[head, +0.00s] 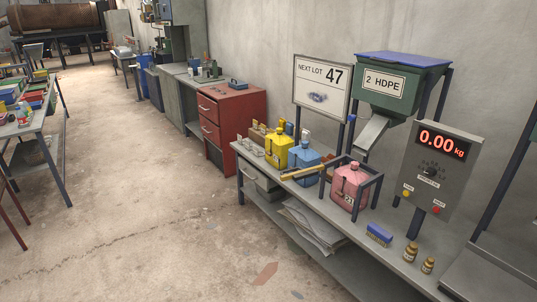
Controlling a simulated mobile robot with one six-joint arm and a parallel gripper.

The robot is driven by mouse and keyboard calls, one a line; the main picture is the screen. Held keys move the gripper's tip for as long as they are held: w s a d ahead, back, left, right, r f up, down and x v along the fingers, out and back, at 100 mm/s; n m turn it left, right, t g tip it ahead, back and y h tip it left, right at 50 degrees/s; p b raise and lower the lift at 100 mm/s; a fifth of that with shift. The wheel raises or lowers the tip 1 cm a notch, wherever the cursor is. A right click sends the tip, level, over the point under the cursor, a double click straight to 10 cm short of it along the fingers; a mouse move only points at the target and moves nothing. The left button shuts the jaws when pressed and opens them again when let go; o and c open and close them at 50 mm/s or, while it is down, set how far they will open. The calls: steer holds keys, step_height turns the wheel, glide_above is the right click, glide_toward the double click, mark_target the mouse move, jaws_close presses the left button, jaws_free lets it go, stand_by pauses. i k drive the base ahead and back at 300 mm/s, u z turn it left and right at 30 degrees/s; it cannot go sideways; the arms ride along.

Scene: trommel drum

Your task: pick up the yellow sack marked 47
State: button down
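A yellow sack-like container (279,150) stands upright on the grey workbench (330,207) along the right wall. A small dark mark shows on its front, too small to read. A blue one (304,160) stands close to its right, nearer to me. A pink one marked 21 (348,187) stands further right, inside a dark frame. My gripper is not in view.
A sign reading NEXT LOT 47 (321,87) and a green hopper (394,92) stand behind the bench. A scale display (438,170) reads 0.00 kg. A brush (379,235) and small brown bottles (410,252) lie nearer. Open floor is at left of the bench.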

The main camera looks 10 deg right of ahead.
mark_target(281, 143)
steer(key=z, duration=0.15)
steer(key=i, duration=0.9)
steer(key=u, duration=0.3)
steer(key=i, duration=1.3)
